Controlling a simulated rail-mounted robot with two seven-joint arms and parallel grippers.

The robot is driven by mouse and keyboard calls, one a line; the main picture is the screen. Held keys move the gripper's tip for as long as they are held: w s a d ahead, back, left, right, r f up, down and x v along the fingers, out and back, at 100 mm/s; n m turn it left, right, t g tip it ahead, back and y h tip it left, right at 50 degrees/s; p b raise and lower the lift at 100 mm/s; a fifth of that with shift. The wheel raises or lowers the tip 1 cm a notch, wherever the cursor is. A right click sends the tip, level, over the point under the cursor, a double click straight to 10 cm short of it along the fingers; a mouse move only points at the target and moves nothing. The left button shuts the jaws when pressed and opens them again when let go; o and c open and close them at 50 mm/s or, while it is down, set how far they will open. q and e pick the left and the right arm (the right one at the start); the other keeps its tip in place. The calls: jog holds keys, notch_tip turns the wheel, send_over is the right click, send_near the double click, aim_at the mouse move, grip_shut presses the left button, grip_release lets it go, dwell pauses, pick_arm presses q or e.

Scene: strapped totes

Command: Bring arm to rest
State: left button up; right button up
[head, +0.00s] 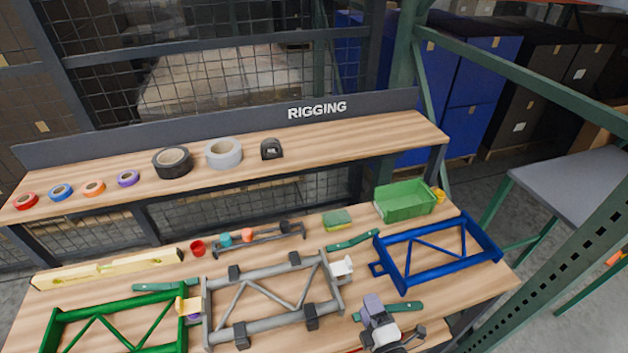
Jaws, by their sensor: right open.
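My right gripper (376,313) is at the bottom of the head view, right of centre, over the front of the wooden bench (345,334). It is open, and I see nothing held in it. It is low in the picture, in front of the right end of a grey metal frame (238,300) and beside a green strip (405,307). Its exact height above the bench cannot be told. My left gripper is not in view.
A blue frame (408,285) lies right, a green frame (62,319) left. Behind are a green bin (405,212), a sponge (338,218), a small rack (262,240) and a yellow level (105,268). A raised shelf (320,141) holds tape rolls. A green post (560,265) stands right.

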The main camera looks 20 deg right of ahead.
jog(key=s+a+f+m+g+y+p, duration=0.1)
jog(key=s+a+m+g, duration=0.1)
jog(key=s+m+g, duration=0.8)
jog(key=s+a+f+m+g+p, duration=0.15)
jog(key=s+m+g, duration=0.35)
jog(key=s, duration=0.9)
notch_tip(320, 180, up, 32)
jog(key=p, duration=3)
jog(key=shift+w+f+t+p, duration=0.15)
jog(key=shift+w+t+p, duration=0.05)
jog(key=shift+t+p, duration=0.15)
jog(key=shift+a, duration=0.1)
